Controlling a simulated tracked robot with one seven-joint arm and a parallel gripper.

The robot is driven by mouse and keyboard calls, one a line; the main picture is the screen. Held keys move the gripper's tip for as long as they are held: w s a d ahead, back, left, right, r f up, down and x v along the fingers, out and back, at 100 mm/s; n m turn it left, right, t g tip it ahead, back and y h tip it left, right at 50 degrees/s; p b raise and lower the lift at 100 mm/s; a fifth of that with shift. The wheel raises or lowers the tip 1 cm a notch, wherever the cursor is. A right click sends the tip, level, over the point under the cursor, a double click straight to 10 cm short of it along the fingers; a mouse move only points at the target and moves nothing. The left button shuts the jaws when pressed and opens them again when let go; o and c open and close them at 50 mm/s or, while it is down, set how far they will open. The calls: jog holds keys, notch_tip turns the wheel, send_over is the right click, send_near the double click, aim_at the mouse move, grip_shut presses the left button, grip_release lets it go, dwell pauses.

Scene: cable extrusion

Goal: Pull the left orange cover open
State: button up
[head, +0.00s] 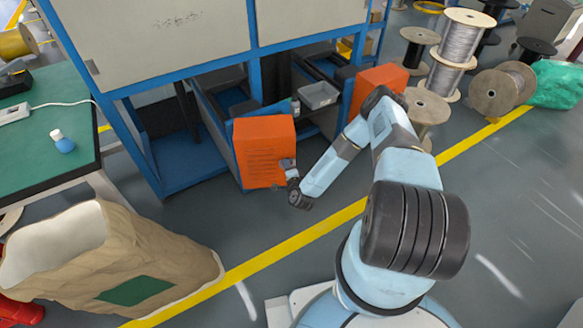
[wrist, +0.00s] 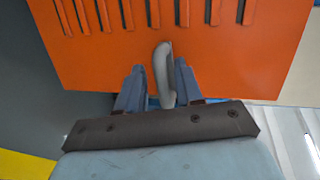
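The left orange cover (head: 262,150) is a slotted panel low on the blue machine frame. It fills much of the wrist view (wrist: 90,60), with its dark slots at the top. A grey handle (wrist: 163,70) sticks out from it. My gripper (wrist: 161,80) has one finger on each side of the handle. A gap shows on the left of the handle, and the right finger is close beside it; contact is unclear. In the head view my gripper (head: 287,168) is at the cover's lower right edge, with the handle too small to make out.
A second orange cover (head: 372,82) stands to the right, with a grey bin (head: 318,95) between. A paper sack (head: 110,255) stands at front left, near a green table (head: 50,130). Cable spools (head: 428,108) stand at back right. The floor before the machine is clear.

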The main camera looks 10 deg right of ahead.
jog(key=v, duration=1.3)
jog(key=shift+s, duration=0.4)
jog(key=shift+r, duration=0.1)
